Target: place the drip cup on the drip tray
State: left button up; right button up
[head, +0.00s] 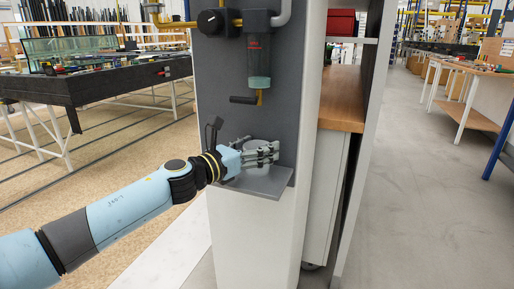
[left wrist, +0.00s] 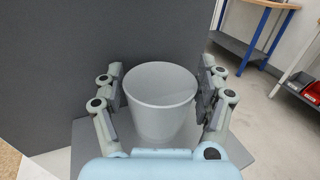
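The drip cup (left wrist: 160,112) is a plain grey, tapered cup, upright with its mouth up in the left wrist view. Whether the cup's base touches the tray is hidden. My right gripper is not in view.
A filter bowl (head: 259,75) with a black handle hangs on the panel (head: 222,110) above the tray. A wooden-topped cabinet (head: 341,98) stands right of the panel. A dark workbench (head: 100,82) is at the left, and a clear aisle runs at the right.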

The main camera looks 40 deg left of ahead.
pick_arm(q)
jog(key=shift+o, duration=0.9)
jog(key=shift+r, duration=0.2)
jog(key=s, duration=0.1)
jog(key=s+b, duration=0.1)
jog(key=s, duration=0.2)
jog(key=shift+s+a+f+b, duration=0.15)
jog(key=shift+a+f+b, duration=0.2)
jog(key=shift+f, duration=0.05)
jog(key=s+a+b, duration=0.1)
jog(key=s+b, duration=0.5)
jog(key=s, duration=0.1)
jog(key=shift+s+r, duration=0.3)
jog(key=shift+r, duration=0.1)
jog(key=shift+a, duration=0.1)
